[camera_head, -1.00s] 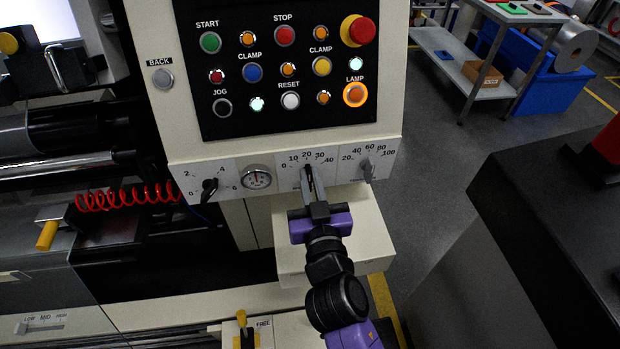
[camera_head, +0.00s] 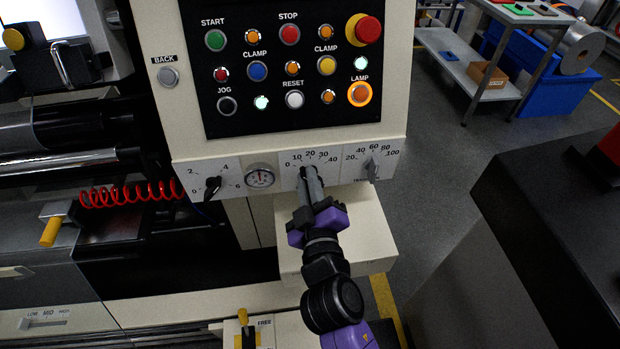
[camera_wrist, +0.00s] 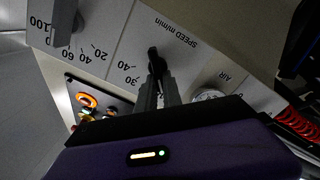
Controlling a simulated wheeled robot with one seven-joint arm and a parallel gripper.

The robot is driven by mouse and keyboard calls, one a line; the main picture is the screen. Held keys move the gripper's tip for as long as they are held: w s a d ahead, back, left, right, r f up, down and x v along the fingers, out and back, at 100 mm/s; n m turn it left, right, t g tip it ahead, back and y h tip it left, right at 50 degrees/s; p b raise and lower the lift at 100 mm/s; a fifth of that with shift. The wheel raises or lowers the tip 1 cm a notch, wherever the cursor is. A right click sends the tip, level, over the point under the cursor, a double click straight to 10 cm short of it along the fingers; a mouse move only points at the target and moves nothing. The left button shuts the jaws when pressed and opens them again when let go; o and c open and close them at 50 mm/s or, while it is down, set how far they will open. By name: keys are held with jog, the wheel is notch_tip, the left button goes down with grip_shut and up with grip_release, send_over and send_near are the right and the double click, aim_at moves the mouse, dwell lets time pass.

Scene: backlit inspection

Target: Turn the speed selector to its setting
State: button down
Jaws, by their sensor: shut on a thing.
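The speed selector is a dark knob on a white dial plate (camera_head: 290,184) marked 0 to 40, at the lower edge of the machine panel in the head view. In the wrist view the knob (camera_wrist: 153,58) shows upside down beside the label "SPEED m/min". My gripper (camera_head: 311,182) is shut on the knob from the front. Its grey fingers (camera_wrist: 156,94) cover part of the knob and the scale, with 30 and 40 readable in the wrist view. I cannot tell which number the knob points at.
Another selector (camera_head: 373,168) marked 20 to 100 sits close on the right. A round gauge (camera_head: 260,177) and a black knob (camera_head: 212,187) are on the left. The button panel (camera_head: 293,60) is above. A cream box (camera_head: 360,225) juts out below, near my wrist.

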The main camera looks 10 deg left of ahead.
jog(key=shift+a+f+n, duration=0.1)
jog(key=shift+n, duration=0.75)
jog(key=shift+a+f+n, duration=0.1)
jog(key=shift+n, duration=0.75)
jog(key=shift+s, duration=0.1)
jog(key=c, duration=1.5)
grip_release()
jog(key=b+v, duration=0.1)
jog(key=v, duration=0.6)
jog(key=shift+s, duration=0.4)
jog(key=shift+d, duration=0.15)
